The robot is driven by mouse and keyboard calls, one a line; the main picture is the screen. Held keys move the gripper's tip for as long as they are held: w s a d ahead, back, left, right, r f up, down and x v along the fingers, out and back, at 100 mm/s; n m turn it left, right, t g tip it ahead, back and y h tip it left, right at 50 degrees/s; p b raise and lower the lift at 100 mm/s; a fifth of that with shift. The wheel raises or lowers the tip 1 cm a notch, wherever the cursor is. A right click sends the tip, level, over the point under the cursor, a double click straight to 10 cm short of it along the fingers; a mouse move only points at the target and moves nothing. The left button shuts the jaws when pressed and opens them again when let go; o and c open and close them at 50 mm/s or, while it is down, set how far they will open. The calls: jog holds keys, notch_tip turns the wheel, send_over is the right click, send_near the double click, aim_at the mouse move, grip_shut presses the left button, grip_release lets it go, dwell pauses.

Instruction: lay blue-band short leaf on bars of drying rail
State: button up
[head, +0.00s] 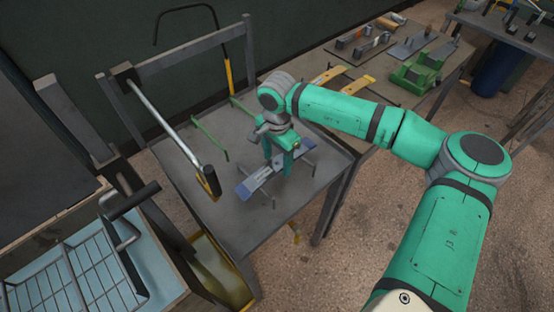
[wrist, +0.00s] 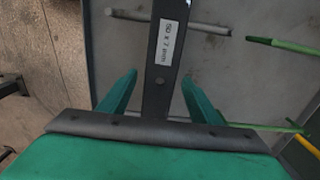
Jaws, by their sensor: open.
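The short leaf with blue ends (head: 246,189) is a dark flat bar. It appears to lie across thin grey bars (head: 304,165) above the grey table in the head view. My gripper (head: 279,168) is down over the leaf's middle. In the wrist view the leaf (wrist: 157,95) passes between the two teal fingers of my gripper (wrist: 160,78), with visible gaps on both sides. The fingers are apart. A white label marks its face. A grey bar (wrist: 205,28) crosses near the leaf's far part. My fingers hide part of the leaf's middle in the head view.
Green bars (head: 209,139) stand on the same table, behind and left. A pale tube with a black and yellow end (head: 160,120) slants over the table's left side. A wire basket (head: 75,270) is at lower left. Yellow leaves (head: 350,86) and green fixtures (head: 417,72) occupy the right bench.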

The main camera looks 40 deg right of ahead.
aim_at(277, 163)
notch_tip(277, 163, up, 13)
dwell(0.4)
jog(key=shift+f, duration=0.15)
dwell(0.4)
